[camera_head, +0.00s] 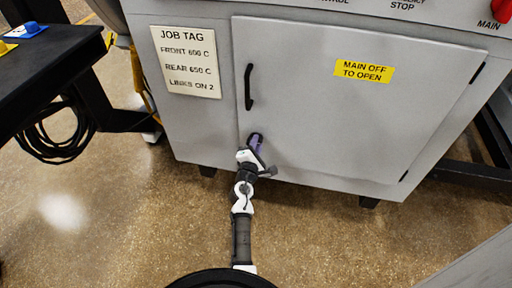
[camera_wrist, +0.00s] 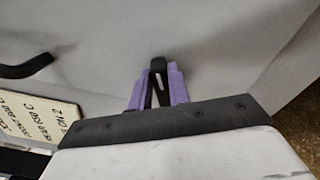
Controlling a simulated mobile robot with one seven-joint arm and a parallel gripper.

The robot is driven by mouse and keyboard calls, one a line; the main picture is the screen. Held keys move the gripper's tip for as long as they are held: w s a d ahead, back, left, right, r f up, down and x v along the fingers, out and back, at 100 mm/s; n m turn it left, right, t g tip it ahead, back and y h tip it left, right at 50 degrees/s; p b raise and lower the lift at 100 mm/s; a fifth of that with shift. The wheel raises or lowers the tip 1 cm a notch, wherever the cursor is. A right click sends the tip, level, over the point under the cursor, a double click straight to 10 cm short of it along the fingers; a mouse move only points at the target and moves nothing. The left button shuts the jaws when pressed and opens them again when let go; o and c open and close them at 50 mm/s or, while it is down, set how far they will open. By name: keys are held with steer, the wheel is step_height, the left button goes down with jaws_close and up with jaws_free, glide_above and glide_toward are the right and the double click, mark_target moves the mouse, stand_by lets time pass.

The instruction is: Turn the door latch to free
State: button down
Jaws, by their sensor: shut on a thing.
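The door latch (camera_wrist: 157,64) is a small dark piece low on the left side of the grey cabinet door (camera_head: 330,110). My gripper (camera_wrist: 158,78) has purple fingers, one on each side of the latch, and is shut on it. In the head view my gripper (camera_head: 257,145) reaches the door's lower left part, and a dark bit of the latch shows at the fingertips. The fingers hide much of the latch, so its exact turn is hard to tell. The door looks closed in its frame.
A black door handle (camera_head: 249,87) is above the latch. A job tag (camera_head: 186,62) is left of the door, and a yellow sign (camera_head: 363,71) is on it. A red main switch (camera_head: 501,10) is at top right. A black table (camera_head: 45,60) stands left. Open floor lies in front.

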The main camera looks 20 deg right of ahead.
steer(key=shift+f+m+b, duration=0.15)
steer(key=shift+m+b, duration=0.4)
steer(key=shift+m, duration=0.4)
steer(key=shift+f+m+b, duration=0.1)
steer(key=shift+m+b, duration=0.45)
steer(key=shift+m, duration=0.4)
steer(key=c, duration=1.3)
jaws_free()
steer(key=shift+s, duration=0.1)
